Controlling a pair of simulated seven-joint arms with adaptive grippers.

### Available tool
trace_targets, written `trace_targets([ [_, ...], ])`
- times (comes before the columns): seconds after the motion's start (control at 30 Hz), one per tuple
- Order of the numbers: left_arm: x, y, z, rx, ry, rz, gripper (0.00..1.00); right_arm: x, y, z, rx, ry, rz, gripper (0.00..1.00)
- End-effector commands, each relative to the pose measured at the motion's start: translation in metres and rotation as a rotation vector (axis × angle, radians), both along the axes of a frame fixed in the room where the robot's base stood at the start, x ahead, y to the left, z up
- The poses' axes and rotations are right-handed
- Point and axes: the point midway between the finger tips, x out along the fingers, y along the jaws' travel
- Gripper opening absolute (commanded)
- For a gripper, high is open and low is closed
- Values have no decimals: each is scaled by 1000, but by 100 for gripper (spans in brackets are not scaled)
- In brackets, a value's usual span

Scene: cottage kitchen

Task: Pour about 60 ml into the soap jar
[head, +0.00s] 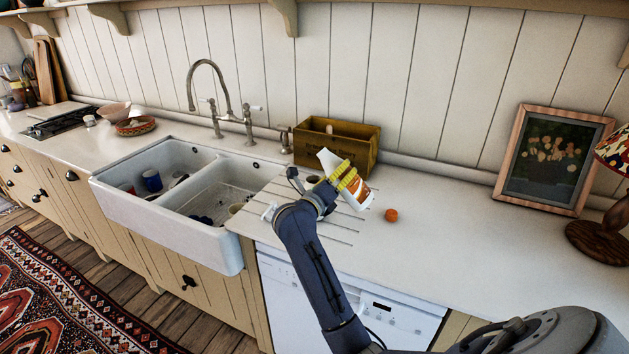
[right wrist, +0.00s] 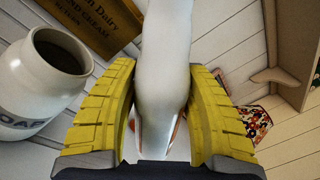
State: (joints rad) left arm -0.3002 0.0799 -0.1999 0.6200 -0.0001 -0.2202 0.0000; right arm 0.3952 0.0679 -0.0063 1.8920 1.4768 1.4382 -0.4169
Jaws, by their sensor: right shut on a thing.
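My right gripper (head: 343,177) is shut on a white bottle with an orange label (head: 358,196) and holds it tilted over the counter, its narrower white end toward the upper left. In the right wrist view the yellow fingers (right wrist: 162,115) press on both sides of the white bottle (right wrist: 162,70). The soap jar (right wrist: 45,80), white with dark lettering and an open dark mouth, stands left of the gripper in that view. In the head view the jar is mostly hidden behind my gripper, with only its dark mouth (head: 312,180) showing. No liquid stream is visible. My left gripper is not in view.
A wooden crate (head: 337,148) stands behind the jar against the wall. A small orange ball-like thing (head: 391,215) lies right of the bottle. The double sink (head: 226,203) with cups is at left. A framed picture (head: 553,160) and a lamp (head: 606,225) stand at right. The counter between is clear.

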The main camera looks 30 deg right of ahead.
Motion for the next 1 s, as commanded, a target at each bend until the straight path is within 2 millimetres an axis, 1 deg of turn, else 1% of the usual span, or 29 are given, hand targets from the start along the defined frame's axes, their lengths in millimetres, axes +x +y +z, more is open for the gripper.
trace_targets([
  [0.03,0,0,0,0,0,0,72,-2,-1,-7,-16,31,0,4],
  [0.1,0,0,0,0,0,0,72,-4,-2,-13,-38,72,0,4],
  [0.4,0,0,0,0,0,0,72,-12,-6,-35,-133,241,0,4],
  [0.5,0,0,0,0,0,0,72,-13,-7,-27,-161,284,0,4],
  [0.7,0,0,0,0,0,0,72,-15,-9,-18,-207,367,-1,4],
  [1.0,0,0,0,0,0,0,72,-15,-9,-19,-252,451,0,4],
])
